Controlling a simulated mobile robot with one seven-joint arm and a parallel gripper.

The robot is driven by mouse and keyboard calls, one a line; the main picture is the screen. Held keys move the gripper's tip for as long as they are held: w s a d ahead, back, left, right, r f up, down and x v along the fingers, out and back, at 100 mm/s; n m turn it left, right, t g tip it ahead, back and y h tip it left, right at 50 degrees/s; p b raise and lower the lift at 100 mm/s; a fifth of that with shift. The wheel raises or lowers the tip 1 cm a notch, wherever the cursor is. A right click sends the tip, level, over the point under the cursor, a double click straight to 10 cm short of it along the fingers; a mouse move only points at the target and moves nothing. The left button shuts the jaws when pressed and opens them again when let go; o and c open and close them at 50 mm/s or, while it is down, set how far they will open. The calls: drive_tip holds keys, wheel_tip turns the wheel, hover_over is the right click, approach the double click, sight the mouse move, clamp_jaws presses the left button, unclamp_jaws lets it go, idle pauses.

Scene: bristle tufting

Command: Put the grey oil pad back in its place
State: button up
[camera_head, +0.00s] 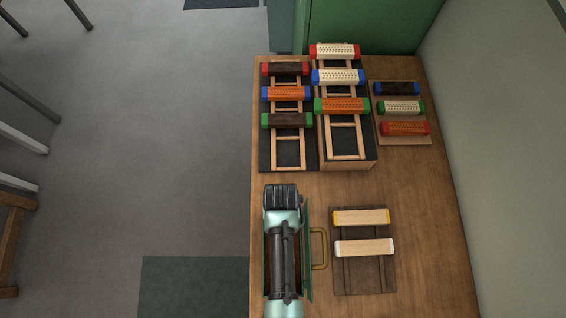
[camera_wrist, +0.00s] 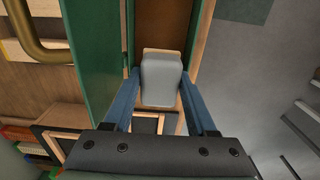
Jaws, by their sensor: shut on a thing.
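My gripper (camera_wrist: 158,80) shows in the wrist view with its two blue fingers closed on the sides of the grey oil pad (camera_wrist: 162,82). The pad is a light grey rounded block with a pale wooden edge at its far side. It is over the brown inside of an open green box (camera_wrist: 95,45). I cannot tell whether the pad touches the box floor. In the head view my arm covers most of the box (camera_head: 308,240), and the pad and fingertips are hidden.
A brass handle (camera_head: 320,248) stands at the box's right side. A dark wooden rack (camera_head: 362,279) with two pale bars is right of it. Wooden frames (camera_head: 288,152) with coloured brushes stand behind, beside a small board (camera_head: 405,142) with three brushes. The table's left edge is close.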

drive_tip(key=shift+f+b, duration=3.85)
drive_tip(key=shift+f, duration=0.8)
drive_tip(key=shift+w+f+b, duration=0.1)
drive_tip(key=shift+f+b, duration=0.3)
drive_tip(key=shift+f, duration=0.15)
drive_tip(key=o, duration=1.4)
drive_tip(key=shift+r+p, duration=4.5)
